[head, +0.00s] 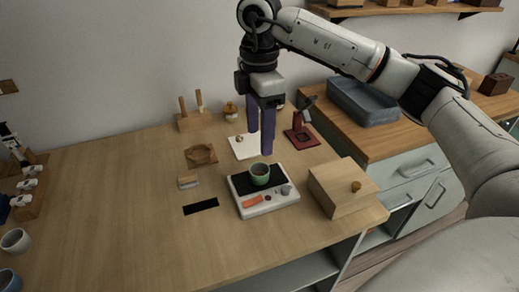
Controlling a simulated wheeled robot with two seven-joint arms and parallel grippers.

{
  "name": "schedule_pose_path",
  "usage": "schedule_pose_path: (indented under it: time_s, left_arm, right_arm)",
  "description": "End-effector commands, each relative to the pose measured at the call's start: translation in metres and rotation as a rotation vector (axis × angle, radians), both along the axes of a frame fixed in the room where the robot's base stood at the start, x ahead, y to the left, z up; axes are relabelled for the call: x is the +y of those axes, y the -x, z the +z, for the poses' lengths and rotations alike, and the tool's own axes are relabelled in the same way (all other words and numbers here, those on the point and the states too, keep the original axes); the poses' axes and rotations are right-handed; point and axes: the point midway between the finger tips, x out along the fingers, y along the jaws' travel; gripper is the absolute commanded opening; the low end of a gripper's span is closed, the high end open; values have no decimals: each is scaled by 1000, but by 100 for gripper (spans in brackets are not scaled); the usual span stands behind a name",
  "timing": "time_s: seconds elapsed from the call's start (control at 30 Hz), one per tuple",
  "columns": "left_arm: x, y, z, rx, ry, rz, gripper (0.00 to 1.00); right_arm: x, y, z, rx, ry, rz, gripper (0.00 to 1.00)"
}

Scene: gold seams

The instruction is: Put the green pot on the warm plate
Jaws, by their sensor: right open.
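The small green pot (260,175) stands upright on the black top of a white device with knobs, which looks like the warm plate (240,185). Something reddish-brown shows inside the pot. My right gripper (260,142) points down with its two dark purple fingers apart and empty. Its fingertips are above and behind the pot in the picture, clear of its rim. My left gripper is not in view.
A wooden box with a knob (340,188) stands right of the plate. A white pad (243,147), a dark red stand (302,137) and a hexagonal wooden tray (201,156) lie behind. A black strip (201,206) lies left.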

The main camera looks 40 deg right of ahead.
Motion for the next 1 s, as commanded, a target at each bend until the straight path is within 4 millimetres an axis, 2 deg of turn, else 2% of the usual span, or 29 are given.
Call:
schedule_pose_path:
  time_s: [0.1, 0.23, 1.0]
  left_arm:
    - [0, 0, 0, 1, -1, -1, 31]
    - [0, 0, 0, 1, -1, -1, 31]
    - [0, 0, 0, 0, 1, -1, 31]
  right_arm:
    - [0, 0, 17, -1, -2, 0, 56]
    - [0, 0, 25, 1, 0, 0, 56]
    - [0, 0, 26, 1, 0, -1, 56]
